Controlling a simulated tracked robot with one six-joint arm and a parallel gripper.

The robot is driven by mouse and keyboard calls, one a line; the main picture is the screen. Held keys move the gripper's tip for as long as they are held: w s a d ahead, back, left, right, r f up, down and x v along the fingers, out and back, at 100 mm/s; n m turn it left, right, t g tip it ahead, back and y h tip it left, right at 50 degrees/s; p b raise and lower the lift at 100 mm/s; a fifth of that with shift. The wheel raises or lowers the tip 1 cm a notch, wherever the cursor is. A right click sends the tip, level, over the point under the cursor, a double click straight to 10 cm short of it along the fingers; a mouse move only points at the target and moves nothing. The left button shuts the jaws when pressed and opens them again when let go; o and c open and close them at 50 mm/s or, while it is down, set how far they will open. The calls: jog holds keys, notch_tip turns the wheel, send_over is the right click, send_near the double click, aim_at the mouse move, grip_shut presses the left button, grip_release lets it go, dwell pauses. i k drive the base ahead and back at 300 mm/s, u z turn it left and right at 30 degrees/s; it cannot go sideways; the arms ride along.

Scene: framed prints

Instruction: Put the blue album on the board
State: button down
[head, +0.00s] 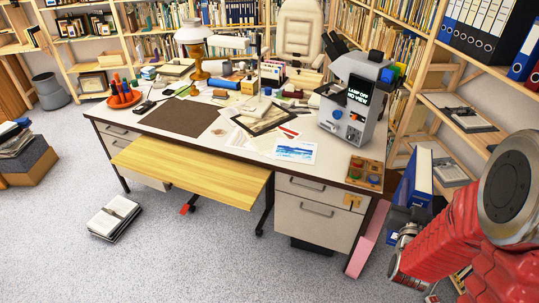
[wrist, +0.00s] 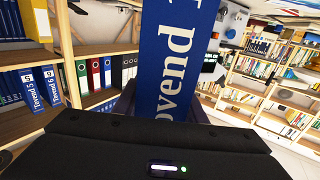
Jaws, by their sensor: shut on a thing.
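The blue album (head: 421,172) stands upright at the right of the head view, beside the desk's right end. In the wrist view, the blue album (wrist: 168,62) shows its spine with large white lettering, its top cut off by the frame. My gripper (head: 407,213) is shut on its lower part; the fingertips are largely hidden. In the wrist view, the dark gripper body fills the bottom. A yellow wooden board (head: 195,170) lies flat along the desk's front, a little below the desk top, its visible surface bare. The album is well to the right of the board.
The desk (head: 233,146) carries papers, a dark mat and a lamp. A grey device (head: 352,105) and a wooden tray (head: 365,172) stand near its right end. Shelves of binders (head: 490,30) rise close on the right. Books (head: 114,217) lie on the open carpet at front left.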

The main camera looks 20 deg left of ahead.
aim_at(208, 176)
jog(key=z, duration=0.15)
jog(key=i, duration=1)
jog(key=u, duration=1.25)
jog(key=i, duration=0.2)
jog(key=u, duration=1.6)
